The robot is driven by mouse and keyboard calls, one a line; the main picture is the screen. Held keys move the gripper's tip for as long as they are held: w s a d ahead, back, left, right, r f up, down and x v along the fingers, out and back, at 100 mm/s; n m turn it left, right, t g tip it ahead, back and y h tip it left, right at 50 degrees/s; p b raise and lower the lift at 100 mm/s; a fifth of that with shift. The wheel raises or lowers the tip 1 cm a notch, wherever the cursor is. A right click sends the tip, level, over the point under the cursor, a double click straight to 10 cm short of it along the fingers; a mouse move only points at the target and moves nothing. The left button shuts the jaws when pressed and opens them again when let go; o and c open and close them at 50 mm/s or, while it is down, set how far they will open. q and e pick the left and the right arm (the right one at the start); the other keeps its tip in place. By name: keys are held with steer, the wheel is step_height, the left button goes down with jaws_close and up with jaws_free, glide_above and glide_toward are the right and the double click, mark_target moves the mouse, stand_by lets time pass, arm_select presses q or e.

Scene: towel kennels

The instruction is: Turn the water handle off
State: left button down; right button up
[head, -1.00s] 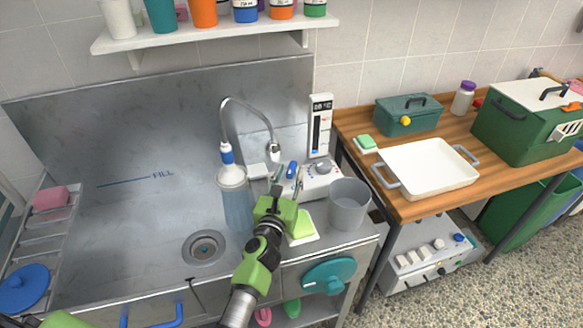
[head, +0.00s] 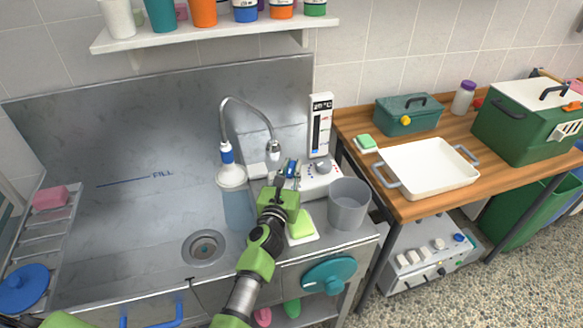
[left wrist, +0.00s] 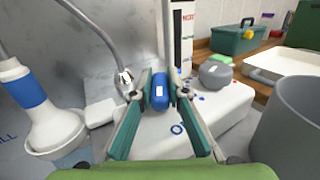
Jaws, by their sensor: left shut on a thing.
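The blue water handle (left wrist: 160,91) sits on the white control box (left wrist: 200,118) beside the tap. It also shows in the head view (head: 291,168), partly hidden by my fingers. My left gripper (left wrist: 160,86) has its teal fingers on either side of the handle and is shut on it; the gripper also shows in the head view (head: 286,174). The curved metal tap (head: 246,101) rises behind the sink, with a white and blue shower-like head (head: 231,174) beside it. My right gripper is out of view.
A grey cup (head: 348,205) stands just right of the gripper, and a green sponge (head: 301,225) lies near the front. A grey knob (left wrist: 216,73) and a white display panel (head: 320,125) are close by. The sink basin (head: 130,235) is open to the left.

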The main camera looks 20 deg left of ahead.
arm_select(q)
steer(key=shift+a+r+m+h+p, duration=0.1)
steer(key=shift+m+h+p, duration=0.7)
steer(key=shift+h, duration=0.3)
steer(key=shift+m+h+p, duration=0.55)
steer(key=shift+m+h, duration=0.05)
steer(key=shift+h, duration=0.3)
steer(key=shift+m+g+h, duration=0.3)
steer(key=shift+m+h, duration=0.1)
steer(key=shift+h, duration=0.4)
steer(key=m+h, duration=0.1)
steer(key=h+b, duration=0.1)
steer(key=shift+f+m+g+h, duration=0.3)
steer(key=shift+m+g, duration=0.1)
steer(key=m+g+h+b, duration=0.2)
steer(key=h+b, duration=0.1)
steer(key=b, duration=0.1)
steer(key=m+g+h+b, duration=0.2)
steer(key=m+h+b, duration=0.1)
steer(key=b, duration=0.1)
steer(key=shift+f+g+h, duration=0.1)
steer(key=shift+g+h, duration=0.2)
steer(key=shift+g, duration=0.1)
steer(key=shift+r+m+g+h+b, duration=0.25)
steer(key=shift+m+g+h+b, duration=0.6)
steer(key=shift+b, duration=0.45)
steer(key=c, duration=2)
jaws_free()
